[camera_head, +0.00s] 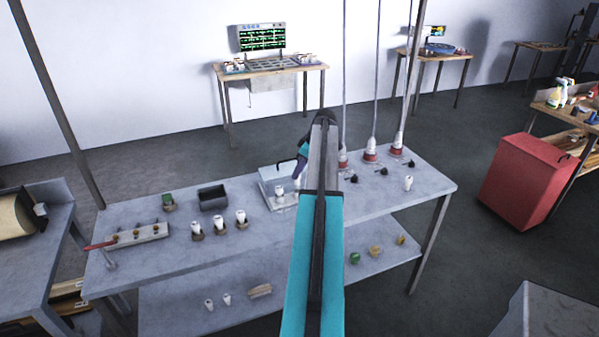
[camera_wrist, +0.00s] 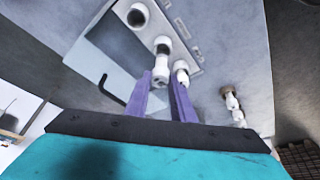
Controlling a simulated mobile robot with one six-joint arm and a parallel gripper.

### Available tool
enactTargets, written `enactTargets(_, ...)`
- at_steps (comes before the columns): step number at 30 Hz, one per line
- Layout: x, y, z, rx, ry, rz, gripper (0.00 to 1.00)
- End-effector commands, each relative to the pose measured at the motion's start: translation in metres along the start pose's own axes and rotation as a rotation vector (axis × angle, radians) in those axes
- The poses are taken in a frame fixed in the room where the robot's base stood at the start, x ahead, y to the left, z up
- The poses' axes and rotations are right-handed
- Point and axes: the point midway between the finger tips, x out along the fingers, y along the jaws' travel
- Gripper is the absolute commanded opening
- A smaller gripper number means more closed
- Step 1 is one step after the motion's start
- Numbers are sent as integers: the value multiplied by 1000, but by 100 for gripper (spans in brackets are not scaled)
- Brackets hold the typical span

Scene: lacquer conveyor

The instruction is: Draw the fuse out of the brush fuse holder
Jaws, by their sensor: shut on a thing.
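The fuse holder panel (camera_wrist: 190,46) is a pale plate with a row of round white sockets and small labels that I cannot read. One end socket (camera_wrist: 138,16) looks dark and open. My gripper (camera_wrist: 163,82) has its purple fingers shut on a white fuse (camera_wrist: 161,75), close by the middle socket (camera_wrist: 163,43). I cannot tell whether the fuse is clear of the socket. Another white fuse (camera_wrist: 181,70) sits at the other end of the row, beside a finger. In the head view my gripper (camera_head: 299,174) is over the holder box (camera_head: 284,204), partly hidden by my arm.
A clear lid with a dark handle (camera_wrist: 106,84) lies beside the panel. White fuses in small stands (camera_head: 220,224), a dark tray (camera_head: 212,197) and a strip with a red handle (camera_head: 140,235) are on the bench at left. Lamp-like hanging pieces (camera_head: 370,155) are at right.

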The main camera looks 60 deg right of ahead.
Motion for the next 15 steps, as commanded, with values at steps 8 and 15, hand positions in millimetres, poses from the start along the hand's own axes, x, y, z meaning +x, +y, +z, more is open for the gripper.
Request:
enactTargets(8, -7, 0, -3, 0, 0, 0, 0)
enactTargets(15, -8, 0, -3, 0, 0, 0, 0)
